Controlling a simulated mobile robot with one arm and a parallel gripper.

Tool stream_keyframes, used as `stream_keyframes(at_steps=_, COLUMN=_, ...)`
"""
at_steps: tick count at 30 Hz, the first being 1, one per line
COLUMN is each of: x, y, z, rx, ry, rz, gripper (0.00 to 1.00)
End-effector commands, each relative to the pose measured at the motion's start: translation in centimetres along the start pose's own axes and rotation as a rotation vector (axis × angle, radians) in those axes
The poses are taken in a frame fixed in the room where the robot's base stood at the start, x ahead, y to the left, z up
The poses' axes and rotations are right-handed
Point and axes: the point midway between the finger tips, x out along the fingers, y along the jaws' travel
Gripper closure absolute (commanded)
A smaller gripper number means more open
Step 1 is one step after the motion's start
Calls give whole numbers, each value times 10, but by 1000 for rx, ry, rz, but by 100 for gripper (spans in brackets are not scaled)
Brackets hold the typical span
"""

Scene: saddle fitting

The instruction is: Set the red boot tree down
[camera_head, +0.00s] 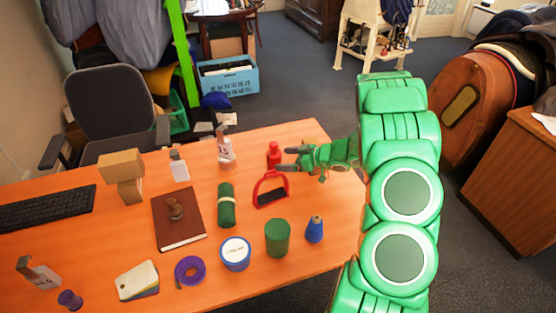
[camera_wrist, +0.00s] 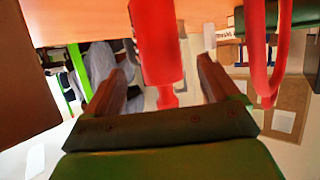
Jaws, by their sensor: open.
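The red boot tree (camera_head: 273,155) stands upright on the orange table near its back right part. It looks like a small red post with a narrow knob at its end. In the wrist view the boot tree (camera_wrist: 157,45) shows between the two fingers, with the table at the top of the picture. My gripper (camera_head: 287,159) is open just right of it, its fingers (camera_wrist: 160,82) apart on either side. I see a gap beside each finger; whether either touches is hard to tell.
A red stirrup (camera_head: 257,190) with a black tread stands close in front of the boot tree, also right in the wrist view (camera_wrist: 282,50). The table's right edge is close.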

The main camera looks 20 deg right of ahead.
Motion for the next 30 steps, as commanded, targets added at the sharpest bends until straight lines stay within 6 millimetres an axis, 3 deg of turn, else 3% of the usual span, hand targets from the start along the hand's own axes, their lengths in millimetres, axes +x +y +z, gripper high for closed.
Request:
stream_keyframes(at_steps=6, x=-30, y=0, z=0, rx=-1, ry=-1, rz=1, gripper=12)
stream_keyframes(at_steps=12, x=-46, y=1, z=0, rx=0, ry=-1, rz=1, gripper=12)
stream_keyframes(at_steps=30, x=-52, y=0, z=0, rx=0, ry=0, rz=0, gripper=12)
